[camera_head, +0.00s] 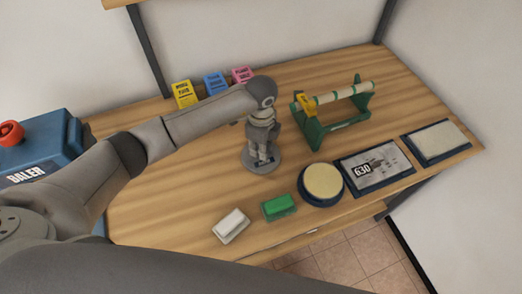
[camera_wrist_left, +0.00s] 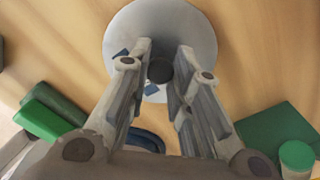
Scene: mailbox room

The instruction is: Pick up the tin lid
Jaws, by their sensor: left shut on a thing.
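The tin lid is a round grey disc (camera_head: 248,162) with a dark knob, near the middle of the wooden table in the head view. In the left wrist view the lid (camera_wrist_left: 200,32) fills the upper middle, with its dark knob (camera_wrist_left: 160,71) between the fingers. My left gripper (camera_head: 262,154) points down over the lid and is shut on it at the knob. It also shows in the left wrist view (camera_wrist_left: 160,54). I cannot tell whether the lid touches the table. My right gripper is not in view.
A green stand with a roller (camera_head: 345,127) is behind right. A round cream pad (camera_head: 323,181), a green block (camera_head: 279,206) and a white block (camera_head: 231,223) lie in front. A "630" board (camera_head: 385,168) and grey tray (camera_head: 436,141) are right. A blue baler (camera_head: 45,150) stands left.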

